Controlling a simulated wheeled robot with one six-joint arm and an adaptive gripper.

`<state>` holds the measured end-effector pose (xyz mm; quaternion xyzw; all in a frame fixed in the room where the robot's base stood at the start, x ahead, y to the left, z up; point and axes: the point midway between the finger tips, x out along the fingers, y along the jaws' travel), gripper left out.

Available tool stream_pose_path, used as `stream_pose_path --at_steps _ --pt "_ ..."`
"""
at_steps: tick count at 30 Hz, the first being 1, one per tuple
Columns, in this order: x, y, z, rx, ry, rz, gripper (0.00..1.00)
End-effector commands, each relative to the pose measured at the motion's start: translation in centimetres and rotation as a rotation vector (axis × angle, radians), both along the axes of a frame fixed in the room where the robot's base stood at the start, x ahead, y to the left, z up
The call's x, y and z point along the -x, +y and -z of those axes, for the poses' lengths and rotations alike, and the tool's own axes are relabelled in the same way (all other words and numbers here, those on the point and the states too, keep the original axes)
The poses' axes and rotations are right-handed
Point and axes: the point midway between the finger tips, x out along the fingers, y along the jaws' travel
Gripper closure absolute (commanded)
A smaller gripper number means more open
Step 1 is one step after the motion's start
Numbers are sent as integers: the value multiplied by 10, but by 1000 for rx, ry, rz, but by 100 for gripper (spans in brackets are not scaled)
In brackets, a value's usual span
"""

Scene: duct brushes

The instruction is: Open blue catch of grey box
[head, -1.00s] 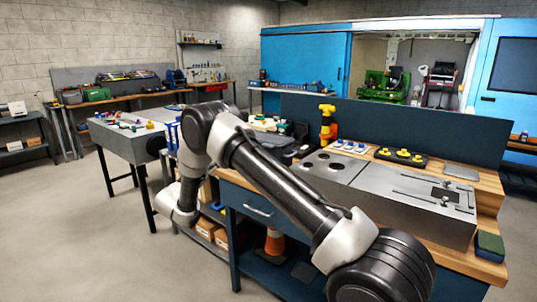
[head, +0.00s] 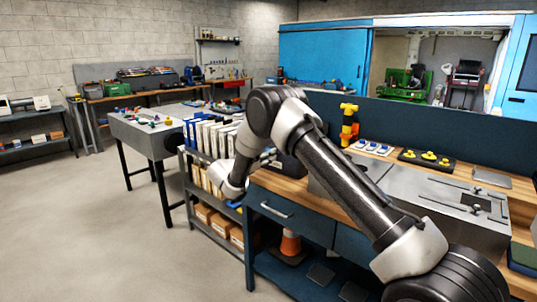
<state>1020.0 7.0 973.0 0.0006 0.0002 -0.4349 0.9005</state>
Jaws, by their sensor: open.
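A long grey metal box (head: 425,200) with openings and thin rods on its top lies on the wooden workbench at the right in the head view. My arm crosses in front of its left part. Another grey box-like body on black legs (head: 150,138) stands at the left, with small coloured pieces on top. I cannot make out a blue catch on either one.
A shelf rack with blue and white binders (head: 212,138) and cardboard boxes (head: 215,222) stands beside the workbench. An orange cone (head: 290,245) is on the lower shelf. A yellow-orange tool (head: 348,125) stands at the back. Floor at the left is clear.

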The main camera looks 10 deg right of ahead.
Motion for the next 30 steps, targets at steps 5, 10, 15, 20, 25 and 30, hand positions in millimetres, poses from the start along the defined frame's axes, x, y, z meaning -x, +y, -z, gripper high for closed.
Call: stream_pose_path --at_steps 5,10,15,20,25,30 --pt "-8 -10 1 1 2 -1 55" --pt "-9 -11 0 1 2 -1 55" --pt "-9 -11 0 1 1 -1 72" --pt "-9 -11 0 1 0 -1 87" --pt "-9 -11 7 66 -44 1 87" --pt "-8 -11 15 212 -163 1 87"
